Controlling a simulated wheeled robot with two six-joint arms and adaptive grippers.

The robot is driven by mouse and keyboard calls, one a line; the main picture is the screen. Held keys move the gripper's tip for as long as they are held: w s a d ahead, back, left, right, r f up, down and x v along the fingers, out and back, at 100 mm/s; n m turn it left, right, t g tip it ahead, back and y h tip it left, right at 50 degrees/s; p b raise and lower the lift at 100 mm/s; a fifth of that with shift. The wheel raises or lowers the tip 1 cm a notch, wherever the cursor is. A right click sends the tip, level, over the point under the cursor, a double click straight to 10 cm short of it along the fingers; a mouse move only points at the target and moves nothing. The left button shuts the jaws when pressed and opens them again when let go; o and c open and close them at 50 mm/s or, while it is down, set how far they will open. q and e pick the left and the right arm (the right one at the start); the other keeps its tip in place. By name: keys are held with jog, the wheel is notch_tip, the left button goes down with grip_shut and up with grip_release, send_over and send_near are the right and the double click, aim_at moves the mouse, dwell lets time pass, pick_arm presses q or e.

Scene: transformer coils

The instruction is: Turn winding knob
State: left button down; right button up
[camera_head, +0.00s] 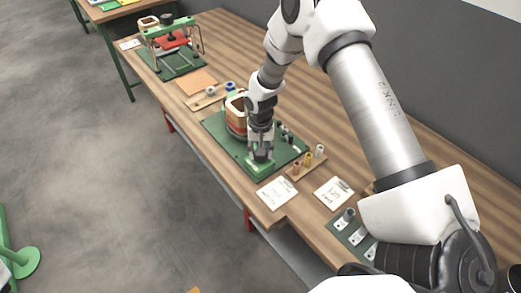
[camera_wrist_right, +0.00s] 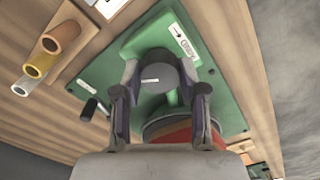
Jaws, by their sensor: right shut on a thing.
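The winding knob (camera_wrist_right: 157,72) is a dark grey round knob with a short white mark on its face. It stands on the green machine base (camera_wrist_right: 112,72), which also shows in the head view (camera_head: 222,124). My right gripper (camera_wrist_right: 160,84) has one finger on each side of the knob and is shut on it. In the head view my right gripper (camera_head: 261,152) reaches down to the front end of the base and mostly hides the knob. A coil (camera_wrist_right: 172,131) with an orange-red band lies beyond the fingers in the wrist view. My left gripper is out of view.
Several small spools (camera_wrist_right: 42,67) stand beside the base on a wooden strip. White cards (camera_head: 278,193) lie on the bench (camera_head: 215,35) near its front edge. A green press frame (camera_head: 172,62) stands at the far end. Open floor lies to the left.

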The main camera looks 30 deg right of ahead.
dwell(0.3)
jog(key=o, duration=1.1)
notch_tip(320, 180, up, 12)
jog(key=shift+f, duration=0.1)
